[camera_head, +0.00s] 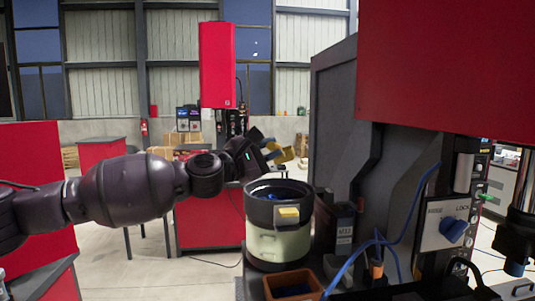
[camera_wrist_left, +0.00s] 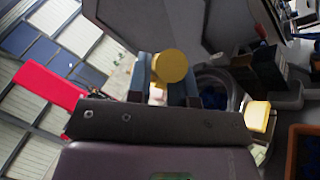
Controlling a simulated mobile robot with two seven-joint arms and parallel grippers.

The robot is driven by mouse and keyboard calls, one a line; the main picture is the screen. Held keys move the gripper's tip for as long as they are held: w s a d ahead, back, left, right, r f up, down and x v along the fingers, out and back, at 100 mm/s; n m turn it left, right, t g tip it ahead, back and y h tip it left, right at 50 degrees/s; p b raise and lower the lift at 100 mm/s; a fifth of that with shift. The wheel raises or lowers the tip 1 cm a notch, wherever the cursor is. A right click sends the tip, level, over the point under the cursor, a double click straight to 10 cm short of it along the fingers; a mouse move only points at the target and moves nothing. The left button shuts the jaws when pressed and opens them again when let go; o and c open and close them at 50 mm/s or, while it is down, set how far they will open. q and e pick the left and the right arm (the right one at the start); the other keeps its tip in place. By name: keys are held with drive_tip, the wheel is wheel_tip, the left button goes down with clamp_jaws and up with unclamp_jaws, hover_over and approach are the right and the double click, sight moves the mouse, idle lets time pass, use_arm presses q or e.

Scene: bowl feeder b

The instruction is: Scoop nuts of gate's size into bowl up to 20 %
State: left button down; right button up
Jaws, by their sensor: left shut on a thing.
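My left gripper (camera_head: 272,150) is shut on a yellow scoop (camera_head: 284,156), held above and behind the bowl. In the left wrist view the scoop's round yellow end (camera_wrist_left: 170,67) shows between the fingers (camera_wrist_left: 165,85); whether it carries anything cannot be seen. The feeder bowl (camera_head: 278,236) has a dark rim, a pale body and a yellow tab (camera_head: 289,213) on its front. Something blue shows inside it. An orange-brown bin (camera_head: 293,272) with dark blue contents stands in front of the bowl. Single nuts are too small to tell apart.
A grey machine housing (camera_head: 333,95) rises close to the right of the bowl. A panel (camera_head: 447,222) with a blue knob and blue cables are at the right. A large red box (camera_head: 450,65) overhangs at upper right.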

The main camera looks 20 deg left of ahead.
use_arm(q)
drive_tip(key=shift+d+r+m+g+y, duration=0.25)
drive_tip(key=shift+r+m+g, duration=0.25)
drive_tip(key=shift+m, duration=0.15)
drive_tip(key=shift+d+r+m+g+y, duration=0.25)
drive_tip(key=shift+r+m+g, duration=0.2)
drive_tip(key=shift+m, duration=0.2)
drive_tip(key=shift+w+a, duration=0.1)
drive_tip(key=shift+a, duration=0.05)
idle(1.5)
